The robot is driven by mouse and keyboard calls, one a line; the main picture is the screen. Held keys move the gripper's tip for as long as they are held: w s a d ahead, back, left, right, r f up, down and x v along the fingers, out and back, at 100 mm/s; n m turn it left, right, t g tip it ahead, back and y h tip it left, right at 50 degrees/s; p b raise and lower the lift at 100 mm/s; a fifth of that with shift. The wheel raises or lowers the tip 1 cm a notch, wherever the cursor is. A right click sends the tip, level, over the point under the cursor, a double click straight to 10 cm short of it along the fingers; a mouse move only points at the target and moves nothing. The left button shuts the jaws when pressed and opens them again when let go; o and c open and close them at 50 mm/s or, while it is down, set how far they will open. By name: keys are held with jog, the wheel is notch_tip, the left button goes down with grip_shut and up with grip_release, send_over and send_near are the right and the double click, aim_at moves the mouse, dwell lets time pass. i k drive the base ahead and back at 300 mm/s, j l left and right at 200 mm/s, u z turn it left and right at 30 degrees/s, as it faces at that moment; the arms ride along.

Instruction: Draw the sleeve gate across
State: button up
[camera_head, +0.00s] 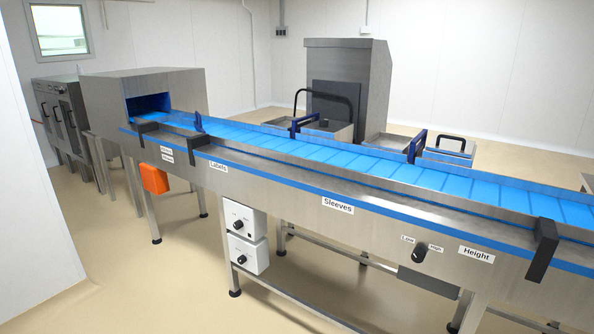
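A long steel conveyor with a blue belt (350,160) runs from the back left to the front right. A white "Sleeves" label (337,205) is on its near side panel. Along the belt stand three blue gate-like bars: a small one (198,122) at the left, one at the far rail in the middle (305,122), and one at the far rail further right (416,146). I cannot tell for certain which is the sleeve gate. The belt between the rails looks clear near the Sleeves label. My gripper is not in view.
A steel tunnel housing (147,92) covers the belt's left end. Black brackets, one large (543,250), sit on the near rail. Floor in front is free.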

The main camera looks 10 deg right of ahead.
aim_at(418, 145)
jog(key=i+j+z, duration=0.1)
jog(key=i+z, duration=0.3)
jog(key=i+j+z, duration=0.25)
jog(key=i+z, duration=0.15)
jog(key=i+j+z, duration=0.6)
jog(key=j+z, duration=0.25)
jog(key=i+j+z, duration=0.25)
jog(key=i+j, duration=0.4)
jog(key=i, duration=0.55)
jog(key=j+u, duration=0.05)
